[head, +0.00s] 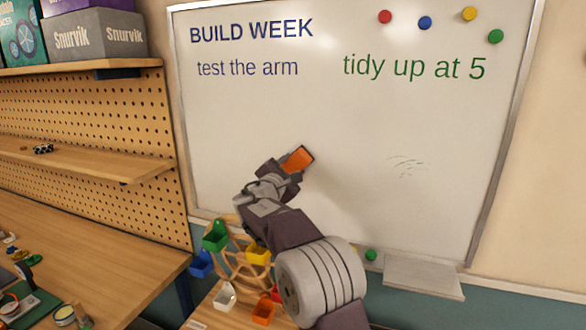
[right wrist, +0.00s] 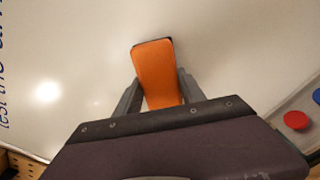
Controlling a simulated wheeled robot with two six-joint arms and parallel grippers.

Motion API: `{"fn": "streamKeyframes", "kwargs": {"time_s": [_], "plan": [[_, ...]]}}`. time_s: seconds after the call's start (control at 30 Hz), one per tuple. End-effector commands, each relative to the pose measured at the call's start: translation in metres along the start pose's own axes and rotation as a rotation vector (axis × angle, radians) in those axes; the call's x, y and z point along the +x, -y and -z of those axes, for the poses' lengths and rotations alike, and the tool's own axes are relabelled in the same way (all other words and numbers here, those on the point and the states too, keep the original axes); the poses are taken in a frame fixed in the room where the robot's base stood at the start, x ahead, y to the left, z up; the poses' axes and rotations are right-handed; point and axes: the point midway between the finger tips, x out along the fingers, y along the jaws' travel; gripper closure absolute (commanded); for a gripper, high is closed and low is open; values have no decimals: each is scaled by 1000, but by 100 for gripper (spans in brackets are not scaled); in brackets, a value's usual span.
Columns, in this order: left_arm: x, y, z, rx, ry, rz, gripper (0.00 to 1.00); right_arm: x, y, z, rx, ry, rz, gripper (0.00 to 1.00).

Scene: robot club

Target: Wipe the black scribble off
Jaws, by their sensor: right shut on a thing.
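My right gripper (head: 288,168) is shut on an orange eraser (head: 300,159) with a dark edge, in front of the whiteboard (head: 240,110). In the right wrist view the eraser (right wrist: 158,75) sits between the two fingers, its far end at the board; I cannot tell whether it touches. Faint, broken black marks (head: 407,166) are on the board to the right of the eraser. The writing "BUILD WEEK" (head: 251,30), "test the arm" (head: 247,68) and green "tidy up at 5" (head: 414,67) is above. My left gripper is not in view.
Several round magnets, one red (head: 385,17), sit at the board's top right. A pale ledge (head: 423,275) is below the board. A workbench (head: 90,235) and pegboard (head: 90,110) are at left.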

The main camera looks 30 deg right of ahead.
Motion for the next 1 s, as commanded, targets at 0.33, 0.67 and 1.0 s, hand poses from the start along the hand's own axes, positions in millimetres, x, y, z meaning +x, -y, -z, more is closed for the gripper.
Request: {"fn": "streamKeyframes", "kwargs": {"time_s": [0.33, 0.67, 1.0], "plan": [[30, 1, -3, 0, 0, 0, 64, -44, 2, 3, 2, -1, -3, 86], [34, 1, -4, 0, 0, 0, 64, -57, 0, 0, 1, 0, 0, 86], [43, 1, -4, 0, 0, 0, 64, -72, 1, 2, 2, -1, -4, 86]]}}
